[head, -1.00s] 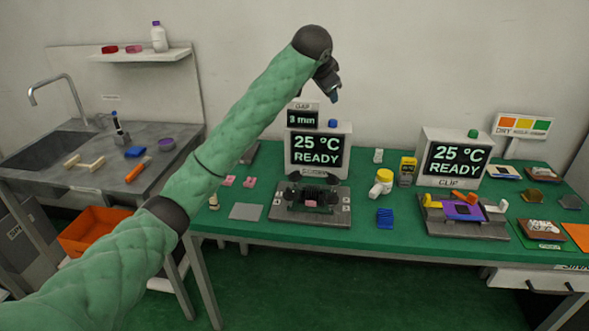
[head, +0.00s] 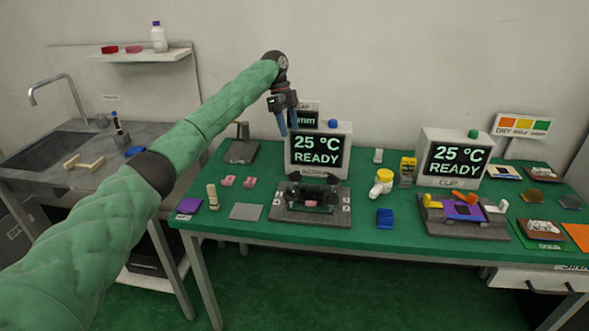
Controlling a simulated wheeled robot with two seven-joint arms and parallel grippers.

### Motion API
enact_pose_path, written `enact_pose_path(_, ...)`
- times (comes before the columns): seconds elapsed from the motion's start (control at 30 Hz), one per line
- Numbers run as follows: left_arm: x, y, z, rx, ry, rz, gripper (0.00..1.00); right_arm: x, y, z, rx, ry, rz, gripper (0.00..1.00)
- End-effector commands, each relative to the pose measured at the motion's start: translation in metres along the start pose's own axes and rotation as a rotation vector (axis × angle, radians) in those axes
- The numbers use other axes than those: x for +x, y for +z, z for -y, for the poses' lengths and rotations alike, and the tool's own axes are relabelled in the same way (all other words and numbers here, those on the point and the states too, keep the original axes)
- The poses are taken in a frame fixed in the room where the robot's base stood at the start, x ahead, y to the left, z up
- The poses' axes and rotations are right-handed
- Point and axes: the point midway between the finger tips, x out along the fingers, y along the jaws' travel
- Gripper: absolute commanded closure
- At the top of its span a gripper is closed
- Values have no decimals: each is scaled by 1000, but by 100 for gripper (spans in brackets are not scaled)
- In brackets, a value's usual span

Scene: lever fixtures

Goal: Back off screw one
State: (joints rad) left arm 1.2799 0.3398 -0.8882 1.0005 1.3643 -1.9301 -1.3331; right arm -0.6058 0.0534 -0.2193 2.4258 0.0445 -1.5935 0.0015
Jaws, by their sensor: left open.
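A dark fixture (head: 283,208) with black knobs stands on the green table, below a white box whose screen (head: 318,150) reads "25 °C READY". A small pink piece sits in its middle. I cannot tell which of its parts is screw one. My left gripper (head: 287,130) hangs above and behind the fixture, pointing down in front of the screen box's left edge, with its two blue-tipped fingers apart and empty. It touches nothing that I can see. My right gripper is not in view.
A second fixture (head: 465,230) marked "CLIP" stands at the right with a purple plate. A white bottle with a yellow cap (head: 382,182) and a blue block (head: 385,218) lie between. A grey plate (head: 246,212) and pink pieces (head: 228,181) lie left of the first fixture.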

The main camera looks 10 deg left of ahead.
Motion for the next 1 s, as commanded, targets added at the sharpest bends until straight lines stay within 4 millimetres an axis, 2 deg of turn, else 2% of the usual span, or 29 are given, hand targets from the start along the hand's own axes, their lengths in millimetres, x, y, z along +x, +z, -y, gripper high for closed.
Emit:
enact_pose_path(0.1, 0, -7, -6, 172, 30, -36, 44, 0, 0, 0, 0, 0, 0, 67)
enact_pose_path(0.3, 0, -7, -10, 362, 44, -41, 44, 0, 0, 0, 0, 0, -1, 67)
enact_pose_path(0.57, 5, -5, -9, 425, 43, -41, 44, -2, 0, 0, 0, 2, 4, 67)
enact_pose_path(0.77, 30, 4, -7, 422, 44, -41, 44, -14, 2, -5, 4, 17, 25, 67)
enact_pose_path(1.0, 70, 17, -2, 421, 45, -40, 44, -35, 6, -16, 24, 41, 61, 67)
